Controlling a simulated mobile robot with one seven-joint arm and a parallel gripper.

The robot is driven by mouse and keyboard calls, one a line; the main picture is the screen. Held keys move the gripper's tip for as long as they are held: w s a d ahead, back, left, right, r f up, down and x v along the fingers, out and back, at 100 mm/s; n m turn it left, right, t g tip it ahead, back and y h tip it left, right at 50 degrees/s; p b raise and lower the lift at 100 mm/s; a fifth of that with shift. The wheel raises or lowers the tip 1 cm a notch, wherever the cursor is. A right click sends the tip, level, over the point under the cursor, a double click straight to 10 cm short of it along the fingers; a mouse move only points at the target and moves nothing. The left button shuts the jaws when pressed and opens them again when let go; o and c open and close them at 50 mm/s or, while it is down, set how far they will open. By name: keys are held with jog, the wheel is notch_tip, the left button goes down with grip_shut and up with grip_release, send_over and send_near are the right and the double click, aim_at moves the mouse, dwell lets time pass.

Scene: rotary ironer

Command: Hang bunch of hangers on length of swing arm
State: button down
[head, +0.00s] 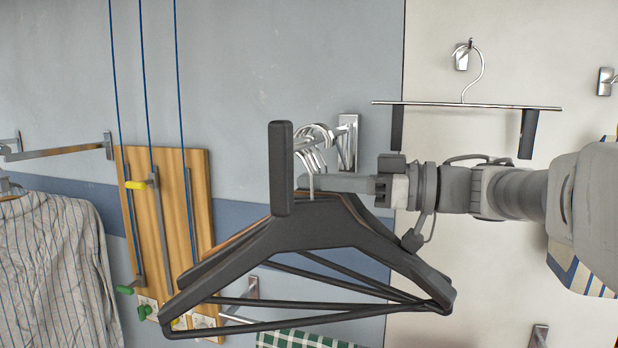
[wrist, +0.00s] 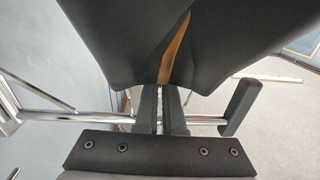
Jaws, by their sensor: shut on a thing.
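The bunch of hangers (head: 320,228), mostly black with a brown one among them, hangs upright in the middle of the head view. Its chrome hooks (head: 311,150) overlap the chrome swing arm, which has a wall bracket (head: 348,142) and a dark upright end piece (head: 281,168). I cannot tell whether the hooks rest on the bar. My gripper (head: 312,184) comes from the right and is shut on the hangers near their necks, partly hidden by the end piece. In the wrist view my fingers (wrist: 169,95) meet the hangers (wrist: 220,40), and the swing arm (wrist: 70,117) crosses behind them.
A clip hanger (head: 465,104) hangs from a wall hook at the right. A wooden board (head: 160,220) with cords is at the left. Another chrome arm (head: 60,151) and a striped shirt (head: 55,270) are further left. A green checked cloth (head: 300,339) shows below.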

jog(key=shift+f, duration=0.45)
dwell(0.5)
jog(key=c, duration=0.9)
grip_release()
jog(key=shift+c, duration=0.2)
